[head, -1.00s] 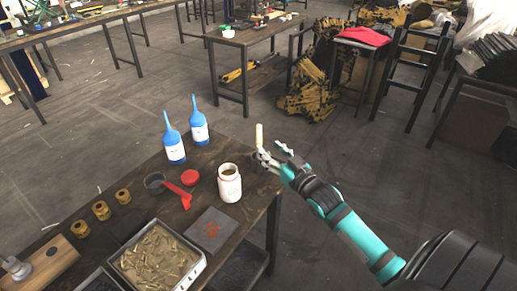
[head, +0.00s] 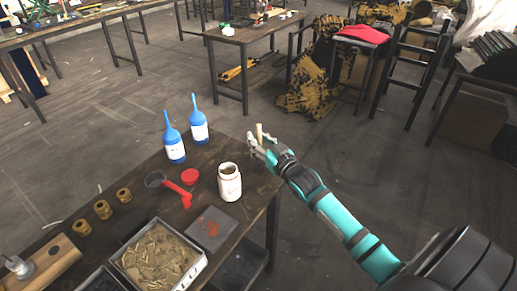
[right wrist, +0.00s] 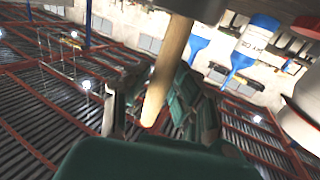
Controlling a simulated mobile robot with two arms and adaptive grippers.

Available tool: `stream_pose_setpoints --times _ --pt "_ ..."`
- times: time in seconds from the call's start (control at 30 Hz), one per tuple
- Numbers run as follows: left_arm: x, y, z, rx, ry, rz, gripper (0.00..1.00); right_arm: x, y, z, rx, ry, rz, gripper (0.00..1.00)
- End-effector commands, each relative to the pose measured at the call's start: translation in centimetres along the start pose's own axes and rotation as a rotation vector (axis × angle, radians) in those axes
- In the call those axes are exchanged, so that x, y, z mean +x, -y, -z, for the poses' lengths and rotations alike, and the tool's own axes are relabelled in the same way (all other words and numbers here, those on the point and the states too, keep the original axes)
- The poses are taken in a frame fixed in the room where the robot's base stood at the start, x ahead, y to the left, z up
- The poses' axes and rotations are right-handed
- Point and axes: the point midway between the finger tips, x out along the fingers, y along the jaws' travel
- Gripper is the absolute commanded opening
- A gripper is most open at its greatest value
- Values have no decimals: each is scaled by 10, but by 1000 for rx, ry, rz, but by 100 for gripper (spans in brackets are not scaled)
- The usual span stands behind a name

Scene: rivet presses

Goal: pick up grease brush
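The grease brush (head: 260,132) stands upright at the far right corner of the workbench, its pale wooden handle pointing up. Its lower part is hidden behind my gripper. My right gripper (head: 261,143) is at the brush, with one finger on each side of the handle. The fingers look spread wider than the handle, so they seem open around it. In the right wrist view the handle (right wrist: 168,70) runs down between the dark green fingers (right wrist: 155,108); contact is not clear. My left gripper is out of view.
On the workbench (head: 150,205), a white jar (head: 229,183) stands near the brush. Two blue bottles (head: 173,143) (head: 199,121), a red lid (head: 190,176), a red-handled tool (head: 178,191) and a metal tray (head: 159,256) are further left. Open floor lies right of the bench.

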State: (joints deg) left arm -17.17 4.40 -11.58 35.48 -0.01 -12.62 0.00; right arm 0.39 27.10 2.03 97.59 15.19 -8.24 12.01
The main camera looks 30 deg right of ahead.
Motion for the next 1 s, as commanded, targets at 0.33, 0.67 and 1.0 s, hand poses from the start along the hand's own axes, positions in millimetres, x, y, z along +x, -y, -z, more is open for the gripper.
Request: stream_pose_setpoints --times 0.33,0.67,1.0 --pt "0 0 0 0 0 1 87 0 0 0 0 0 0 0" --pt "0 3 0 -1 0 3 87 0 0 0 0 0 0 0" --pt "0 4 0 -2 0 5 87 0 0 0 0 -1 0 0"
